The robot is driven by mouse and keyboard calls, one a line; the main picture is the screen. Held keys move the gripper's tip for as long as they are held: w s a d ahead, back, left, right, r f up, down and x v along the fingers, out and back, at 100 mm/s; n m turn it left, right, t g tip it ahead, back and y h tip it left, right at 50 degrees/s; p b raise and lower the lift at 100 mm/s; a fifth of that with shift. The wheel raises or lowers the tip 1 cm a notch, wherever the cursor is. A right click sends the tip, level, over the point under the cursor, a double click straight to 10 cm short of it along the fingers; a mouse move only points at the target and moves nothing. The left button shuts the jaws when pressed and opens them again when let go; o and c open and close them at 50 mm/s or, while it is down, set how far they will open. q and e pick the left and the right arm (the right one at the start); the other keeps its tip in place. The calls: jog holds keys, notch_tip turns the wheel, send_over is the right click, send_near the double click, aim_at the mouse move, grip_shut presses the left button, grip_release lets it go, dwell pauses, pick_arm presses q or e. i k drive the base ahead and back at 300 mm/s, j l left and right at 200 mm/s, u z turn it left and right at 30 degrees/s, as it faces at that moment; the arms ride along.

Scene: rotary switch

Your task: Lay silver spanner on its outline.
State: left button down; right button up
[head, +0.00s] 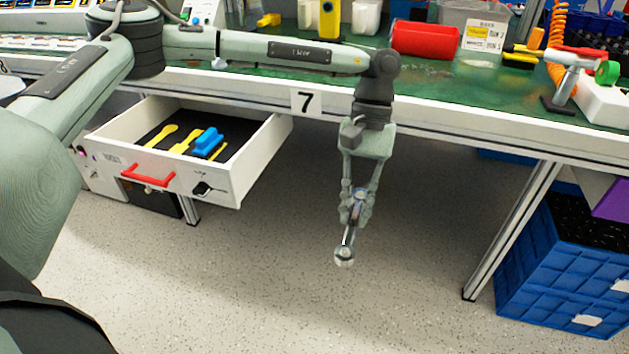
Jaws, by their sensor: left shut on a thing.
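My left gripper (356,206) points down in front of the bench and is shut on the silver spanner (345,250). The spanner hangs down from the fingertips, with its round end lowest; its upper part is partly hidden by the fingers. It is in the air over the floor, right of the open drawer (217,183) and apart from it. The drawer has a black insert (233,133) with yellow outlines, one of them a spanner-like shape (160,135) at the left. My right gripper is not in view.
A blue object (207,141) lies in the drawer among the yellow shapes. The drawer front has a red handle (148,176) and a black knob (203,189). Blue crates (560,275) stand at the lower right.

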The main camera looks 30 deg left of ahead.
aim_at(155, 140)
jog(key=k+j, duration=0.15)
jog(key=j, duration=0.2)
jog(key=k+j, duration=0.15)
jog(key=j, duration=0.25)
jog(key=k+j, duration=0.2)
jog(key=j, duration=0.15)
jog(key=k+j, duration=0.15)
jog(key=j, duration=0.25)
jog(key=k+j, duration=0.15)
jog(key=j, duration=0.2)
jog(key=k+j, duration=0.15)
jog(key=j, duration=0.25)
jog(key=i+j, duration=0.2)
jog(key=i, duration=0.7)
